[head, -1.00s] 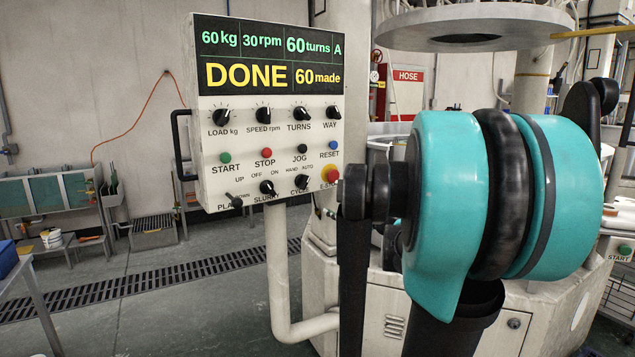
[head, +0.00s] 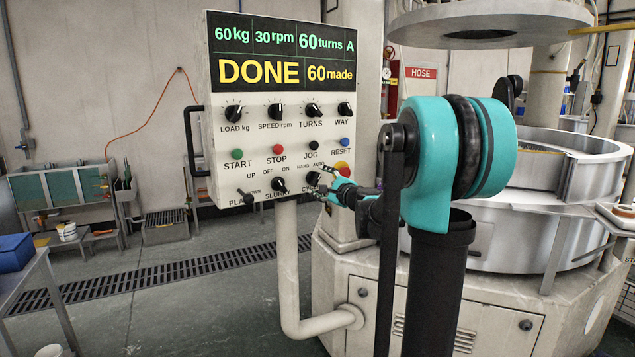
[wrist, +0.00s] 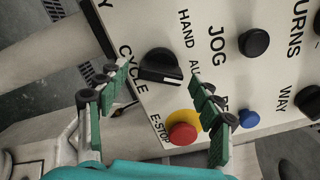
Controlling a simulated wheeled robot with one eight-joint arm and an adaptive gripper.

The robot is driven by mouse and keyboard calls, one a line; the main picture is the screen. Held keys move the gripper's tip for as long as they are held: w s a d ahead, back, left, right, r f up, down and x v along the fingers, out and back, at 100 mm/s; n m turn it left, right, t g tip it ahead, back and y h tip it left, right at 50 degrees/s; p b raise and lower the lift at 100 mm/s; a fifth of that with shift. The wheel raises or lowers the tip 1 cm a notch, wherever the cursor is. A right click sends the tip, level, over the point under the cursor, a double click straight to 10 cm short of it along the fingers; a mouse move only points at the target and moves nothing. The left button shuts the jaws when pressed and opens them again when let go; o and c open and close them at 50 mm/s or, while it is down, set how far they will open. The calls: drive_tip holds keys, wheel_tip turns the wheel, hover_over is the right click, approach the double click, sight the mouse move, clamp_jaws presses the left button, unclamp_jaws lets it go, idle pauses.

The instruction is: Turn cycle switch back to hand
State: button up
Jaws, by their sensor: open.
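The black cycle switch (wrist: 160,66) sits on the white control panel (head: 228,160), between its CYCLE label and the HAND and AUTO labels. Its grip appears to point towards AUTO in the wrist view. In the head view the switch (head: 313,178) is partly hidden by my gripper (head: 327,184). My gripper (wrist: 161,80) is open and empty in front of the panel. Its two fingers stand on either side of the switch, apart from it as far as I can see. One finger partly covers the AUTO label.
The red E-STOP button (wrist: 183,133) on its yellow ring lies close to the switch, between my fingers. The blue RESET button (wrist: 249,118) and black JOG button (wrist: 254,42) are also near. The display (head: 283,54) reads DONE, 60 made.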

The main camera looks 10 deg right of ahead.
drive_tip(key=shift+x, duration=0.8)
drive_tip(key=shift+c, duration=0.4)
drive_tip(key=c, duration=1.1)
drive_tip(key=shift+n, duration=0.3)
drive_tip(key=n, duration=0.5)
drive_tip(key=shift+n, duration=0.3)
drive_tip(key=n, duration=0.5)
drive_tip(key=shift+n, duration=0.3)
